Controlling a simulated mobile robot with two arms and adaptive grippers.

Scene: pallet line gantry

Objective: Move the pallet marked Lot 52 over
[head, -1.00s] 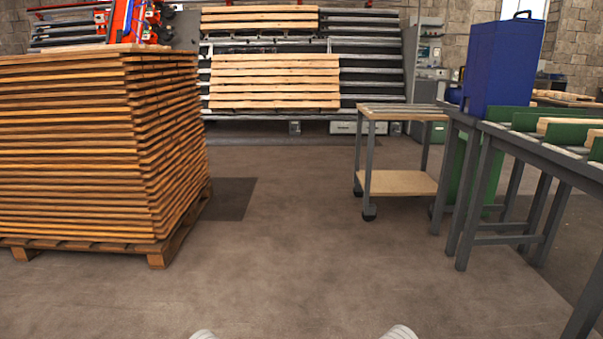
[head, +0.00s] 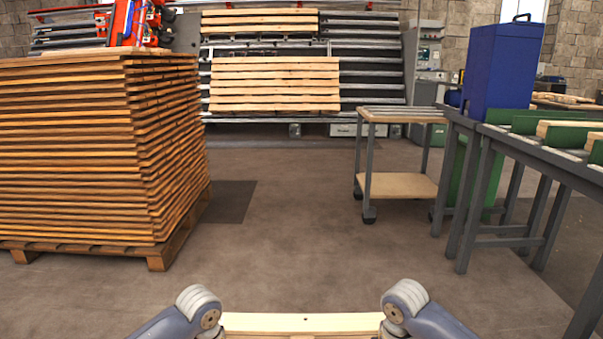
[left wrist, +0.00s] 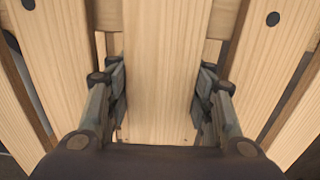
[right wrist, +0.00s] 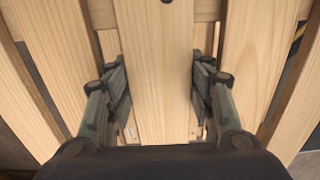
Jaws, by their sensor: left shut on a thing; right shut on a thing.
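A pale wooden pallet (head: 300,322) shows as a plank edge at the bottom middle of the head view, between my two arms. Most of it is out of that view, and I see no Lot 52 mark. In the left wrist view my left gripper (left wrist: 160,78) is shut on a slat of the pallet (left wrist: 165,35), one finger on each side. In the right wrist view my right gripper (right wrist: 158,75) is likewise shut on a slat (right wrist: 155,35). Gaps show between the neighbouring slats.
A tall stack of boards (head: 75,150) stands on a brown pallet (head: 160,256) at the left. A two-tier trolley (head: 400,186) and a grey bench (head: 478,205) with a blue box (head: 497,70) are at the right. The floor (head: 290,240) between them is clear.

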